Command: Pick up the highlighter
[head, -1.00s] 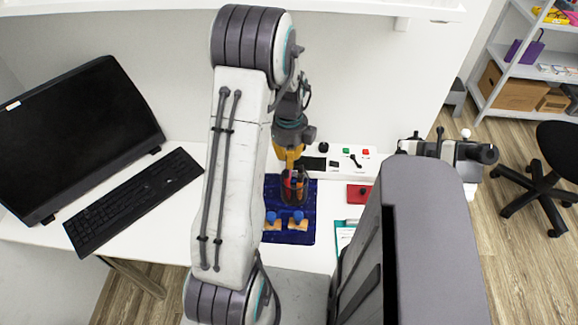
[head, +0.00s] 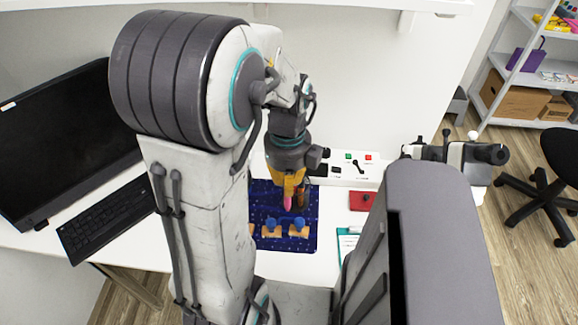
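My gripper (head: 286,185), with orange-yellow fingers, is above the dark blue mat (head: 305,243) on the white desk. A pink highlighter (head: 287,202) sticks out below the fingers, which are closed around its upper part. It points down and appears clear of the mat. A dark pen cup (head: 304,194) stands just right of it, partly hidden by my gripper. What is in the cup is too small to tell.
Wooden pieces with blue tops (head: 297,229) stand on the mat's front. A white control panel (head: 352,174), a red box (head: 361,198) and a clipboard (head: 346,243) lie to the right. A keyboard (head: 110,220) and monitor (head: 55,140) are left.

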